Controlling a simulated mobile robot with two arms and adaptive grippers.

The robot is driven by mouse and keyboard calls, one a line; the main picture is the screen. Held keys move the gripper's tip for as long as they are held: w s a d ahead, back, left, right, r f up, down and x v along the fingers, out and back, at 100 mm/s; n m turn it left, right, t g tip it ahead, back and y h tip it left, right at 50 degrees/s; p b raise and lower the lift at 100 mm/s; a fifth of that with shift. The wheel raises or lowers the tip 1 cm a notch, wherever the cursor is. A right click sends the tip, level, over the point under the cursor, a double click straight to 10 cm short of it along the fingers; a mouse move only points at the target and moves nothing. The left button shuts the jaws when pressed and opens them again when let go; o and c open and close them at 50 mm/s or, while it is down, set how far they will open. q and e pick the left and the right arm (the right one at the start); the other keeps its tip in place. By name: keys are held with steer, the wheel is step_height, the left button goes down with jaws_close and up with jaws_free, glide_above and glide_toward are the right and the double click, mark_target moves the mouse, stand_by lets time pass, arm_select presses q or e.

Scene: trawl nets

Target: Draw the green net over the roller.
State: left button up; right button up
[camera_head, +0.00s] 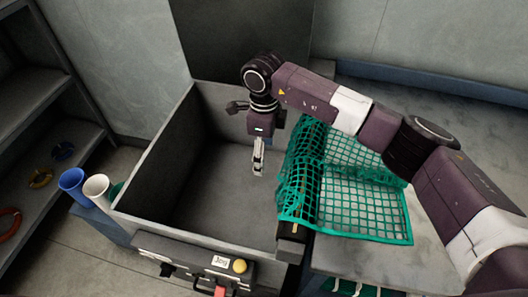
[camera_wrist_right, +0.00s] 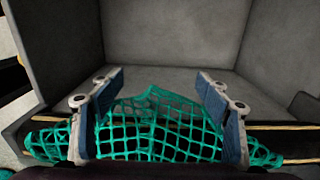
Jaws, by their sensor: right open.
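The green net (camera_head: 362,205) lies on the grey table right of the bin, and its left part is bunched over the bin's right edge. It also shows in the right wrist view (camera_wrist_right: 155,130), spread across a dark bar with a peak between my fingers. That bar, which appears to be the roller (camera_head: 291,247), is mostly hidden under the net; its near end shows. My right gripper (camera_head: 258,160) points down over the bin, left of the net. In the wrist view its two fingers (camera_wrist_right: 160,82) stand wide apart, with net visible between them. My left gripper is out of view.
The open grey bin (camera_head: 152,145) looks empty inside. A control box (camera_head: 200,270) with a yellow knob is on its front. A blue cup (camera_head: 73,183) and a white cup (camera_head: 97,188) stand at its left. Shelves (camera_head: 40,100) line the left wall.

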step_height(320, 180, up, 6)
steer(key=p, duration=0.2)
steer(key=shift+f+p, duration=0.25)
steer(key=shift+p, duration=0.1)
